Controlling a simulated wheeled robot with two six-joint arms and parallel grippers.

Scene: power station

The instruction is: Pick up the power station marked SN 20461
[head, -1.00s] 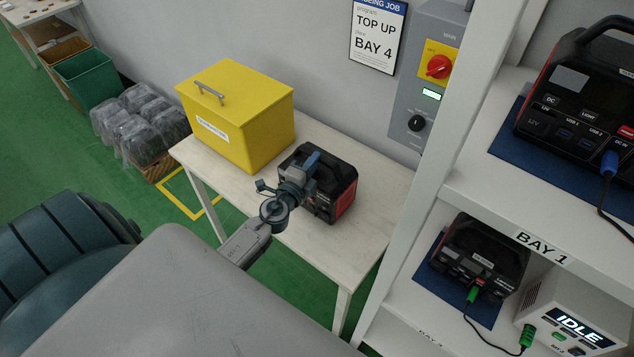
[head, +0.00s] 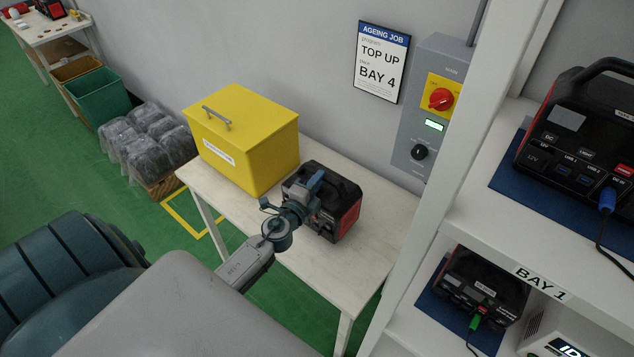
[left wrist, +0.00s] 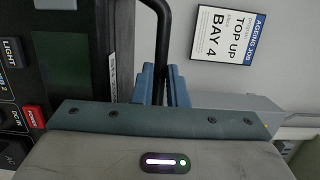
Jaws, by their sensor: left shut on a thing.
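A black power station (head: 347,217) with red sides stands on the white table, right of the yellow box. My left gripper (head: 314,184) is at its top, shut on its black carry handle. In the left wrist view the blue fingers (left wrist: 164,85) close around the black handle bar (left wrist: 161,30). The station's front (left wrist: 60,55) shows at the left there, with a white label (left wrist: 112,75) seen edge-on whose number I cannot read. The station seems to rest on the table. My right gripper is not in view.
The yellow lidded box (head: 240,140) stands close left of the station on the table (head: 375,245). A shelf rack (head: 440,215) with other power stations (head: 583,130) (head: 482,290) rises at the right. A grey switch box (head: 425,115) and a sign (head: 381,62) hang on the wall.

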